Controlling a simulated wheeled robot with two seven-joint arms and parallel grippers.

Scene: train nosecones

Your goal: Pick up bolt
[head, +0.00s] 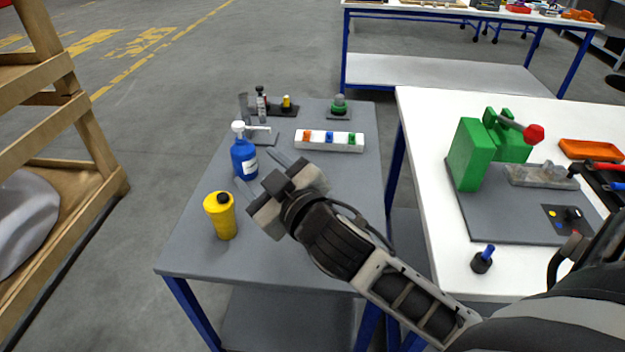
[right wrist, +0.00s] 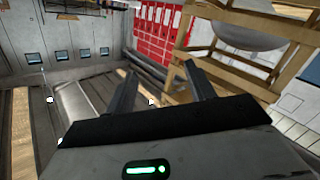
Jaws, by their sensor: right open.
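No loose bolt shows plainly. A white block (head: 345,141) on the grey table holds small orange, blue and green pieces; I cannot tell whether these are bolts. A small black piece with a blue top (head: 483,260) stands on the white table at right. My right gripper (head: 255,167) reaches over the grey table, open, with nothing seen between its fingers. Its fingers point toward the blue bottle, to the left of and nearer than the white block. Both open fingers also show in the right wrist view (right wrist: 160,68). My left gripper is not in view.
A blue bottle (head: 243,160) and a yellow bottle (head: 222,217) stand on the grey table (head: 300,265) near my right gripper. Small fixtures (head: 284,104) stand at its back. A green machine (head: 473,152) with a red knob is on the white table. A wooden rack (head: 45,130) stands left.

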